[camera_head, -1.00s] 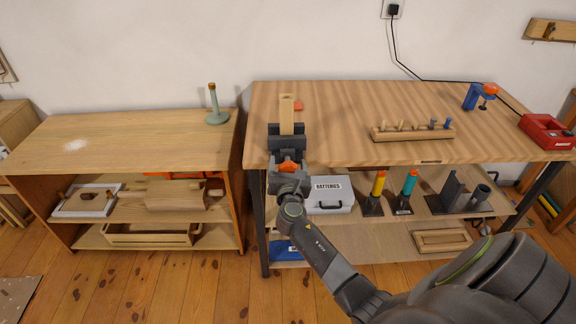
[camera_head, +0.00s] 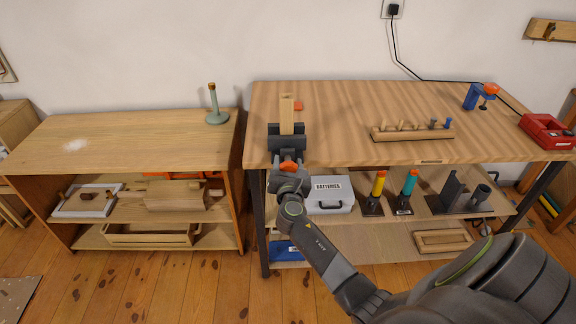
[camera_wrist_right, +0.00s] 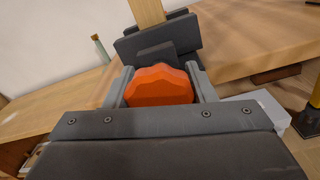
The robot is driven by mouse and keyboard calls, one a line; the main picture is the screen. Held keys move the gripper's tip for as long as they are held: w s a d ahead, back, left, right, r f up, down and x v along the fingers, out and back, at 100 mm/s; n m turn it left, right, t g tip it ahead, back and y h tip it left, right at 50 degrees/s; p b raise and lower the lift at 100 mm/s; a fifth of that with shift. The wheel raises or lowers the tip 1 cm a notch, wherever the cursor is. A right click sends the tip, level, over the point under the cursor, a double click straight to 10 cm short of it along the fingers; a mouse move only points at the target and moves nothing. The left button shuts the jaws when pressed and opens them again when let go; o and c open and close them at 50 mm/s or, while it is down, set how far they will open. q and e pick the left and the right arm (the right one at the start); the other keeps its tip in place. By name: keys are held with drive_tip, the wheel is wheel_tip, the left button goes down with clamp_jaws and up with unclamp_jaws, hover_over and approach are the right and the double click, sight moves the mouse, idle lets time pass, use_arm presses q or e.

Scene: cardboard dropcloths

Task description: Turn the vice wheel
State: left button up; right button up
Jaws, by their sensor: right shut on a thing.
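The vice (camera_head: 287,138) is dark grey and sits at the left front edge of the workbench. A pale wooden block (camera_head: 287,112) stands up from its jaws. The orange vice wheel (camera_wrist_right: 160,86) fills the space between the fingers in the right wrist view. My right gripper (camera_head: 289,166) is at the front of the vice, shut on the wheel, with one finger on each side. In the head view the gripper mostly hides the wheel. My left gripper is not in view.
The workbench top (camera_head: 345,105) holds a wooden peg rack (camera_head: 412,133), a blue clamp (camera_head: 473,97) and a red box (camera_head: 547,131). Below it, a white batteries case (camera_head: 330,194) stands close right of my gripper. A wooden shelf unit (camera_head: 130,140) stands to the left.

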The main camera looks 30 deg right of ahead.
drive_tip(key=m+b, duration=0.3)
drive_tip(key=m, duration=0.3)
drive_tip(key=shift+f+m, duration=0.15)
drive_tip(key=shift+m, duration=0.15)
drive_tip(key=m+b, duration=0.1)
drive_tip(key=m, duration=0.1)
drive_tip(key=shift+m, duration=0.3)
drive_tip(key=m+b, duration=0.2)
drive_tip(key=shift+m, duration=0.9)
drive_tip(key=m+b, duration=0.1)
drive_tip(key=m, duration=0.1)
drive_tip(key=shift+m+b, duration=0.3)
drive_tip(key=shift+b, duration=0.1)
drive_tip(key=shift+m+b, duration=0.6)
drive_tip(key=shift+m, duration=0.9)
drive_tip(key=shift+m+b, duration=0.3)
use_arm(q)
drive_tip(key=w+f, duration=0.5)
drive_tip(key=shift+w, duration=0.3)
use_arm(e)
drive_tip(key=shift+m, duration=0.7)
